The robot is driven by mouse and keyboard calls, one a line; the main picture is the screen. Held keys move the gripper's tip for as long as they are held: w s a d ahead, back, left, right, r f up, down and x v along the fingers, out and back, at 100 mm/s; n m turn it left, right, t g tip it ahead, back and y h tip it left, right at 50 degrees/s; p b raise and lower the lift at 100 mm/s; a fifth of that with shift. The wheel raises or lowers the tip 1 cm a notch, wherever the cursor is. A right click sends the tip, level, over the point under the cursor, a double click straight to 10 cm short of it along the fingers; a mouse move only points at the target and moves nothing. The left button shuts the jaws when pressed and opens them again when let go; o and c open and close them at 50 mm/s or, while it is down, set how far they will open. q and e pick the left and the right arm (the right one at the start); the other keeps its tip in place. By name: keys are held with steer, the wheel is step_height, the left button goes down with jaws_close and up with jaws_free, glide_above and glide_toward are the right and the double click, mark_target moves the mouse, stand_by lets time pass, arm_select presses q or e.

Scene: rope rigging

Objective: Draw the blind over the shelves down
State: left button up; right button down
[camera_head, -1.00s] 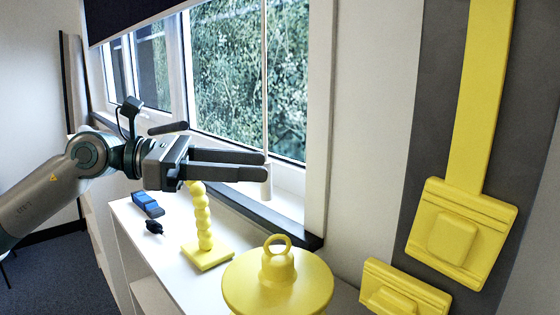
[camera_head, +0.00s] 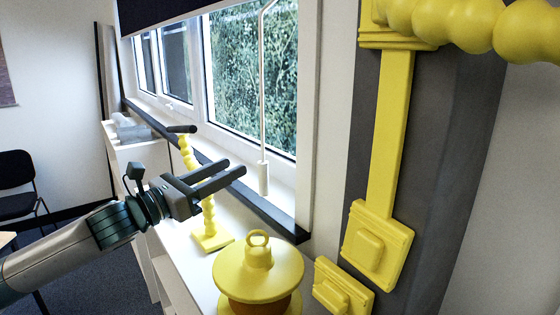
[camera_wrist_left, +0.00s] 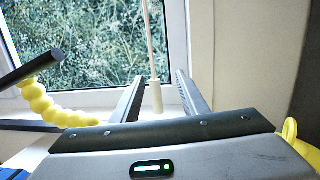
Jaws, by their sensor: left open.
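The dark blind (camera_head: 165,12) is rolled or gathered at the top of the window (camera_head: 250,80), leaving most of the glass bare. A thin pale rod or cord (camera_head: 263,90) hangs from it in front of the window and ends in a white cylindrical handle (camera_head: 263,178). My left gripper (camera_head: 237,167) is open and empty, with its fingers pointing toward the handle from the left. In the left wrist view the handle (camera_wrist_left: 156,97) appears between the two fingers (camera_wrist_left: 158,78), beyond the palm. I cannot tell how far away it is. My right gripper is not in view.
A white shelf top (camera_head: 180,225) below the window carries a yellow beaded stand (camera_head: 207,215) with a dark bar, close to my left gripper. A yellow round lidded object (camera_head: 258,270) is in front. Yellow fittings (camera_head: 378,245) are on the grey panel at right.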

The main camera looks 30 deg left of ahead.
arm_select(q)
steer(key=shift+g+y, duration=0.7)
steer(key=shift+y, duration=0.1)
steer(key=f, duration=0.2)
steer(key=a+f, duration=0.1)
steer(key=f, duration=0.1)
steer(key=shift+s+a, duration=0.1)
steer(key=shift+s, duration=0.25)
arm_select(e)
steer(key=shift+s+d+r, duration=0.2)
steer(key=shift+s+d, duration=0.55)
arm_select(q)
steer(key=shift+r, duration=0.1)
steer(key=shift+w, duration=0.15)
